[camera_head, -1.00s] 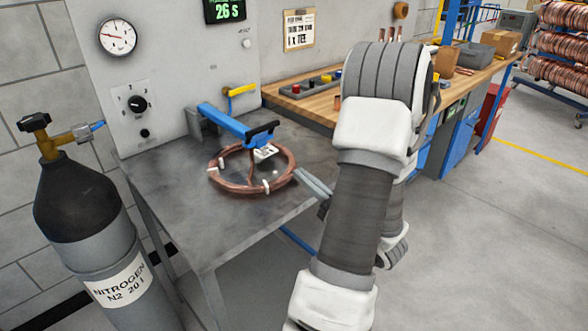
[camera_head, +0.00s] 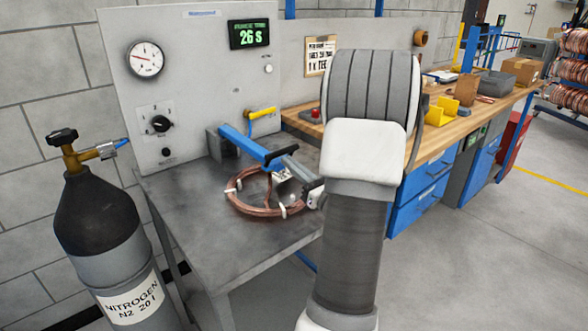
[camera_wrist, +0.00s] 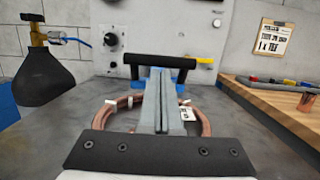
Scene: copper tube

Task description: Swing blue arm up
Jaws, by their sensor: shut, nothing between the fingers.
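The blue arm (camera_head: 243,147) reaches from a bracket by the grey panel out over the bench. It is low and close to level, with a black crossbar handle (camera_head: 282,156) at its near end. My gripper (camera_head: 289,165) is shut and empty, its fingertips at or very near the handle. In the wrist view the closed fingers (camera_wrist: 158,74) point forward to just under the middle of the black handle (camera_wrist: 160,62), hiding most of the blue arm. I cannot tell whether they touch. The copper tube coil (camera_head: 262,211) lies below, with white clips and a white tag.
The grey metal bench (camera_head: 210,235) has clear room in front of the coil. A nitrogen cylinder (camera_head: 100,230) stands at left. The panel carries a gauge (camera_head: 146,59), a knob (camera_head: 160,124), a timer reading 26 S (camera_head: 249,34) and a yellow lever (camera_head: 262,113).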

